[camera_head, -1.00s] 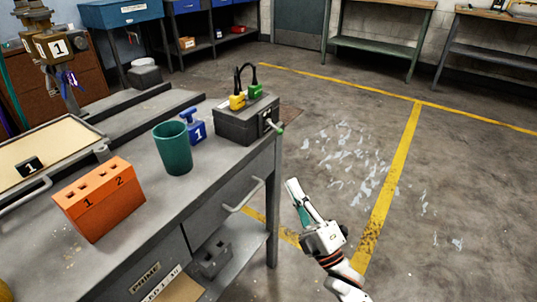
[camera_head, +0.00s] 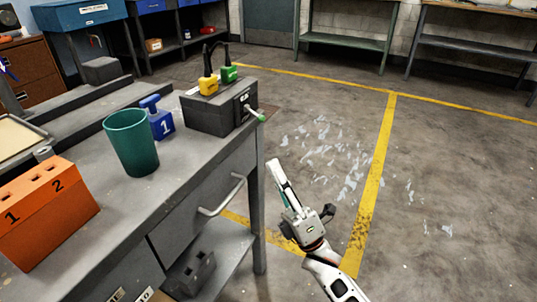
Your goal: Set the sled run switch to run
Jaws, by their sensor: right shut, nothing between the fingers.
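A dark grey box (camera_head: 212,113) stands at the far right corner of the grey workbench (camera_head: 88,232). On its right face is a switch lever (camera_head: 255,113) with a green tip, pointing out to the right; its labels are too small to read. A yellow plug (camera_head: 208,86) and a green plug (camera_head: 229,73) sit on top, joined by a black cable. My right gripper (camera_head: 277,170) is shut and empty, right of the bench's edge and below the lever, apart from it. My left gripper is not in view.
A teal cup (camera_head: 132,143), a blue block marked 1 (camera_head: 160,121) and an orange block marked 1 and 2 (camera_head: 45,215) stand on the bench. A drawer handle (camera_head: 222,198) juts from its right side. The floor to the right is clear.

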